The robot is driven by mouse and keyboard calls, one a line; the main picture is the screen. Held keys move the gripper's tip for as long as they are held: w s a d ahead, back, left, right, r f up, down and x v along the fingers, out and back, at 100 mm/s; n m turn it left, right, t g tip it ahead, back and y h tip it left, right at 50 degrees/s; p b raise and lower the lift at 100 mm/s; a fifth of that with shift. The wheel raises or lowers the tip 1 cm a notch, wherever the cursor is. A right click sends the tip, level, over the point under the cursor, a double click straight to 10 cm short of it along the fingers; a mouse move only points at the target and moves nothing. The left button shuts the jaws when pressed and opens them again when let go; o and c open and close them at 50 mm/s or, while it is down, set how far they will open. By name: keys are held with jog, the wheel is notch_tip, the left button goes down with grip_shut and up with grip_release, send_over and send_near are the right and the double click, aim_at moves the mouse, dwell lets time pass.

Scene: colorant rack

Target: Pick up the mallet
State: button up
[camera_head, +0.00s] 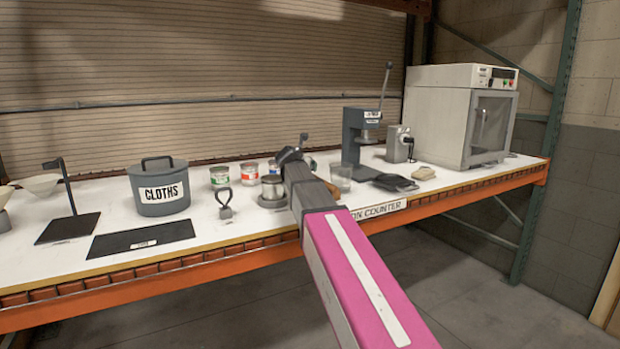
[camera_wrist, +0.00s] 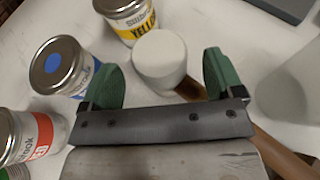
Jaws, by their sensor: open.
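The mallet has a pale grey-white round head (camera_wrist: 160,60) and a brown wooden handle (camera_wrist: 283,150). In the wrist view the head shows between and just beyond the two green finger pads of my gripper (camera_wrist: 162,74). The handle runs to the lower right, passing behind the right finger and the gripper body, which hide part of it. My gripper is open and holds nothing; I cannot tell whether a finger touches the mallet. In the head view my gripper (camera_head: 291,152) is over the counter, and my arm hides most of the mallet.
A clear cup (camera_head: 341,177) stands to the right. The cloths pot (camera_head: 159,190) and press (camera_head: 358,140) stand farther off on the counter.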

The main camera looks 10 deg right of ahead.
jog(key=x, duration=0.2)
jog(key=shift+w+d+f, duration=0.1)
jog(key=shift+w+d, duration=0.1)
jog(key=shift+w, duration=0.05)
jog(key=c, duration=1.2)
jog(key=shift+r, duration=0.85)
notch_tip(320, 180, up, 3)
jog(key=shift+a+f, duration=0.1)
jog(key=s+a+r, duration=0.6)
jog(key=a, duration=0.4)
jog(key=shift+r, duration=0.25)
